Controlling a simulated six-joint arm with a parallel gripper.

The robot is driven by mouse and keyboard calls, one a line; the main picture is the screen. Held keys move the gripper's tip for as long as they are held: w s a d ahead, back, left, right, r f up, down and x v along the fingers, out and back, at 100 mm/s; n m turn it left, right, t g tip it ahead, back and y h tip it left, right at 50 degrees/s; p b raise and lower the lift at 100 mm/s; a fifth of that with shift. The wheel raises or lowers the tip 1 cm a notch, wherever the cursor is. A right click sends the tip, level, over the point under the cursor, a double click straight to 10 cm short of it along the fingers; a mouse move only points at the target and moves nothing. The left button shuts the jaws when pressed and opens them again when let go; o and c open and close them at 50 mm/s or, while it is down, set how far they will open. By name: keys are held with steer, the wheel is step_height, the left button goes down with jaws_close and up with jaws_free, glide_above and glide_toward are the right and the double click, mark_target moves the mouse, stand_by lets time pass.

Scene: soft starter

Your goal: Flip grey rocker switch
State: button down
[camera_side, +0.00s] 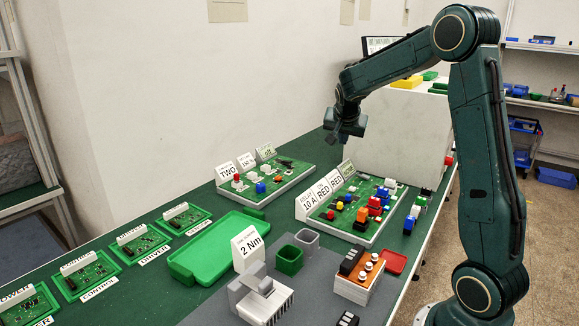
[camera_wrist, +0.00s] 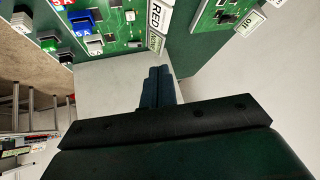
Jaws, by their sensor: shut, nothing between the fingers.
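I cannot pick out a grey rocker switch for certain in either view. A white and orange unit (camera_side: 358,276) with a black part and round white knobs on top stands at the front right of the bench in the side view. A grey and white finned unit (camera_side: 262,298) stands left of it. My gripper (camera_side: 344,136) is shut and empty, high above the far part of the bench. In the wrist view my gripper's fingers (camera_wrist: 158,86) are together with nothing between them.
A green board with coloured components (camera_side: 352,212) lies below my gripper, beside another board (camera_side: 265,182). A large white box (camera_side: 405,140) stands behind. A green tray (camera_side: 215,247), small cups (camera_side: 289,260) and several circuit boards (camera_side: 85,276) lie toward the front and left.

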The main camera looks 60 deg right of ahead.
steer(key=d+f+m+g+h, duration=0.1)
steer(key=d+f+m, duration=0.1)
steer(key=d, duration=0.4)
steer(key=d+f+m+g, duration=0.1)
steer(key=d+f, duration=0.4)
steer(key=d, duration=0.2)
steer(key=shift+s+f+m+h, duration=0.25)
steer(key=shift+s+m+h, duration=0.1)
steer(key=shift+m+h, duration=0.05)
steer(key=shift+d+f, duration=0.1)
glide_above(364, 176)
steer(key=a, duration=0.1)
steer(key=f, duration=0.6)
steer(key=shift+w+a+f, duration=0.2)
steer(key=shift+w+f, duration=0.05)
steer(key=shift+f, duration=0.05)
steer(key=f, duration=0.3)
steer(key=shift+w+d, duration=0.1)
steer(key=shift+w, duration=0.15)
steer(key=shift+w+f, duration=0.15)
steer(key=shift+f, duration=0.4)
